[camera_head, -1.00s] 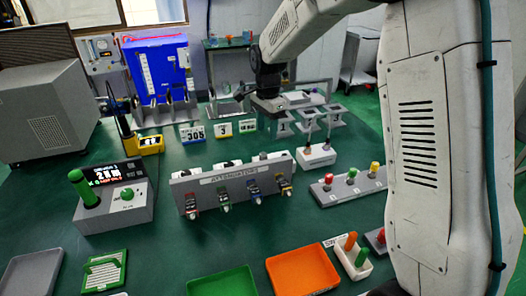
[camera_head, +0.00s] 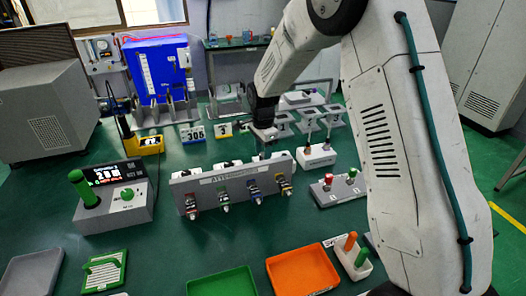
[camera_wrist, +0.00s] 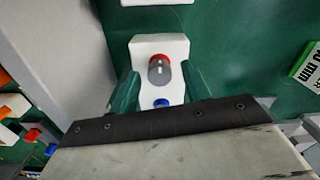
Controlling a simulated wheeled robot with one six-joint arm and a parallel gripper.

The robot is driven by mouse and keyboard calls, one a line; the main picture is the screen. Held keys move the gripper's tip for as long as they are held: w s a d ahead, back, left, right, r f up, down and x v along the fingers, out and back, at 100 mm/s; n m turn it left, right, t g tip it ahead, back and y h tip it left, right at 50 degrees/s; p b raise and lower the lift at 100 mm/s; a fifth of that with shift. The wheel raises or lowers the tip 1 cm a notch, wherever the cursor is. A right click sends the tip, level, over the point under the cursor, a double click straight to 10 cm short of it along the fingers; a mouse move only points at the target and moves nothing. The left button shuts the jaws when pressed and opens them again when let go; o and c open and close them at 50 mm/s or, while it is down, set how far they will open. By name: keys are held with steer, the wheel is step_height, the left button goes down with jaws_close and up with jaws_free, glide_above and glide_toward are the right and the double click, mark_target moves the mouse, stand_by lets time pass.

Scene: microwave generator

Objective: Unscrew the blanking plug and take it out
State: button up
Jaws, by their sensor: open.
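My gripper (camera_head: 265,140) is low over the back of the grey attenuator panel (camera_head: 205,195) in the head view. In the wrist view its two fingers (camera_wrist: 160,90) are open and empty, one on each side of a white block (camera_wrist: 145,45). A grey round knob-like part with a red edge (camera_wrist: 159,70) sits on that block, between and beyond the fingertips. It may be the blanking plug; I cannot tell for sure. A blue part (camera_wrist: 161,103) shows closer to the gripper. In the head view the arm and panel hide most of this spot.
The panel's colored fittings (camera_head: 253,192) face the front. A small white stand (camera_head: 317,156) is just right of the panel. Number cards (camera_head: 192,134) stand behind it. A green tray (camera_head: 222,283) and an orange tray (camera_head: 303,270) lie in front.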

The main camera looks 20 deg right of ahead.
steer(key=c, duration=1)
